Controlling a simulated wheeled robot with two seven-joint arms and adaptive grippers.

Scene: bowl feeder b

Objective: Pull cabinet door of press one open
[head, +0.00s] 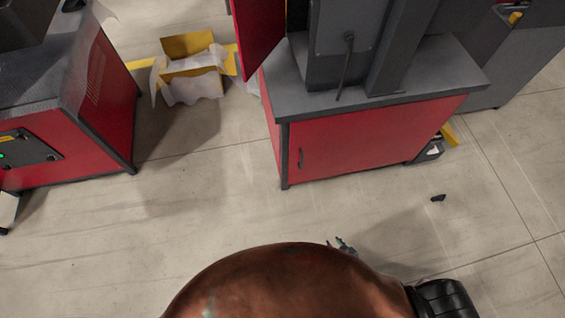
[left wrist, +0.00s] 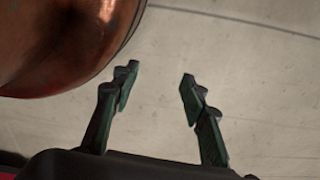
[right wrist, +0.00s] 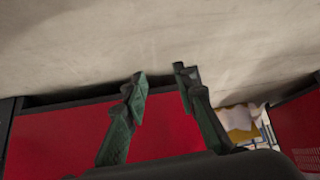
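The press cabinet's red door (head: 370,138) is in the middle of the head view, under a grey top. It looks shut, with a small dark vertical handle (head: 300,157) near its left edge. My right gripper (head: 340,246) shows small in the head view, short of the cabinet and apart from it. In the right wrist view its fingers (right wrist: 160,80) are apart and empty, with a red panel (right wrist: 65,135) behind them; no handle shows there. My left gripper (left wrist: 158,75) is open and empty over bare floor in the left wrist view. It does not show in the head view.
A red cabinet (head: 105,95) with a dark top stands at the left. A yellow box (head: 190,60) with pale lining lies between the cabinets. A small dark object (head: 438,198) lies on the floor at the right. Floor before the door is clear.

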